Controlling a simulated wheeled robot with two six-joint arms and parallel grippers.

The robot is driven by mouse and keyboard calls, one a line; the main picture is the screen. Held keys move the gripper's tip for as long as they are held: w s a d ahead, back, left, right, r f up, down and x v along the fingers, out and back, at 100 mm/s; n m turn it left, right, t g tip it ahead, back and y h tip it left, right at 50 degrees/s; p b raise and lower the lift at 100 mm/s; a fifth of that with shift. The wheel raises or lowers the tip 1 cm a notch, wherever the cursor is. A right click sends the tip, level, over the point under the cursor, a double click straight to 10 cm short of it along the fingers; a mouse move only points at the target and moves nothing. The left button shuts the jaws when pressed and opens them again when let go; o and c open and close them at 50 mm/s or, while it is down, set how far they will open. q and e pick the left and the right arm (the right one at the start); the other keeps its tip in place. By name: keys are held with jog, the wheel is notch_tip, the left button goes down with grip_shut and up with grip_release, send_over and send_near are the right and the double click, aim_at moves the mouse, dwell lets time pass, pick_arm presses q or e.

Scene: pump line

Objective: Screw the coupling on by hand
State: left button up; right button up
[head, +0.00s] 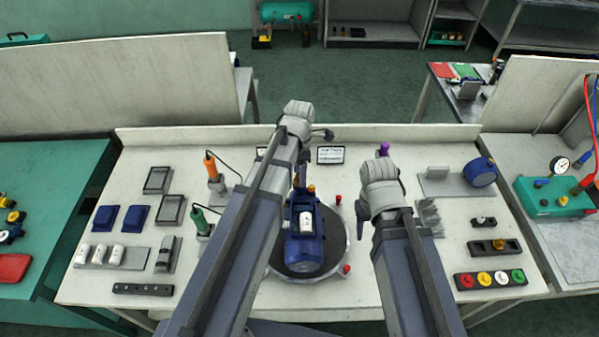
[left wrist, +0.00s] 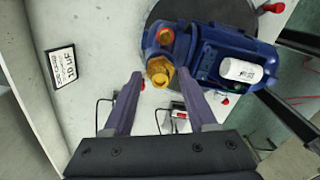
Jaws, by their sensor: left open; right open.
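The blue pump (head: 304,248) sits on a round grey turntable (head: 338,262) in the middle of the bench. In the left wrist view the pump (left wrist: 225,40) has an amber coupling (left wrist: 158,72) at its end, beside a round blue port. I cannot tell whether the coupling's threads are engaged. My left gripper (left wrist: 160,76) is open, with its two purple fingertips on either side of the coupling and a visible gap to each. In the head view my left arm hides most of that gripper. My right gripper (head: 384,150) is open and empty, to the right of the pump.
A small sign (head: 331,155) stands at the back. A button strip (head: 490,279) and a blue round part (head: 480,172) are at the right.

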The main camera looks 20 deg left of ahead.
pick_arm(q)
jog(key=n, duration=0.3)
jog(key=shift+n, duration=0.3)
grip_shut()
dwell(0.4)
dwell(0.4)
jog(key=shift+m, duration=1.8)
jog(key=shift+f+m, duration=0.1)
jog(key=shift+m, duration=1.6)
